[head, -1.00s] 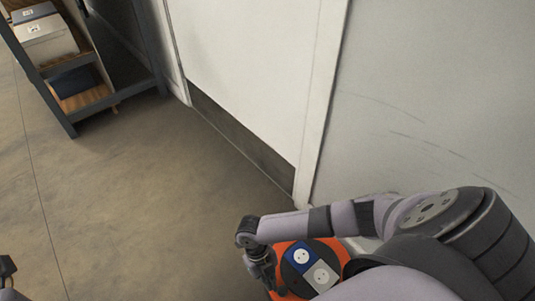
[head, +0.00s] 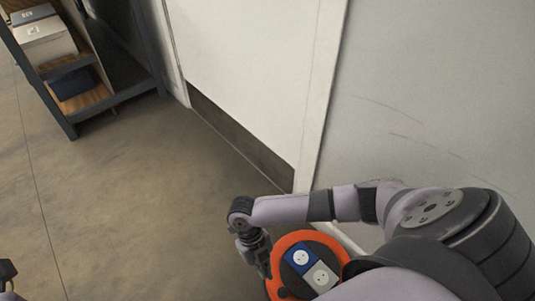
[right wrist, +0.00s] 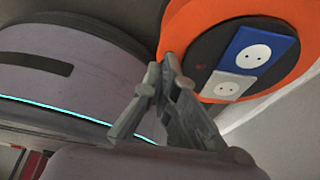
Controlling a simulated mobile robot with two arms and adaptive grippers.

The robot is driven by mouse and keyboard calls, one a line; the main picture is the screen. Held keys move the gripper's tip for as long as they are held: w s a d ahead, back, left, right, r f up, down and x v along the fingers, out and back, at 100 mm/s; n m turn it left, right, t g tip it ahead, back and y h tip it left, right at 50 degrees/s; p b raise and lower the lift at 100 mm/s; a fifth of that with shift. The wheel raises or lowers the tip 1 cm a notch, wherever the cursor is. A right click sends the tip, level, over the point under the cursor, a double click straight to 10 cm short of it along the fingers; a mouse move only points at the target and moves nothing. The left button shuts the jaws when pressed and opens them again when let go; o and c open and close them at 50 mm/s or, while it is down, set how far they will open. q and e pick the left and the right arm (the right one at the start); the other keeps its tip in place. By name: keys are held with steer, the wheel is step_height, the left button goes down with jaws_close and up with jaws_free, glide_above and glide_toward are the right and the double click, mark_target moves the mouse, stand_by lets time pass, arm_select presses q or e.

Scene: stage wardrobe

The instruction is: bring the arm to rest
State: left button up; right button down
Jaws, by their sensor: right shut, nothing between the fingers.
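My right arm reaches in from the right in the head view, bent at the elbow. My right gripper (head: 262,268) points down beside an orange cable reel (head: 294,239), at its left edge. In the right wrist view the fingers of the gripper (right wrist: 165,62) come together at the tips, shut and empty. The reel's orange rim (right wrist: 190,25) shows just behind the fingertips; I cannot tell whether they touch. A small dark part of my left gripper (head: 6,272) shows at the left edge of the head view; its fingers cannot be made out.
The reel carries a blue socket (head: 300,258) and a grey socket (head: 320,277). A pale door (head: 250,80) and a grey wall (head: 430,100) stand close behind my right arm. A shelf unit (head: 110,98) with boxes stands at upper left. The concrete floor (head: 130,200) between is clear.

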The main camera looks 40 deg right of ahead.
steer(key=v, duration=0.5)
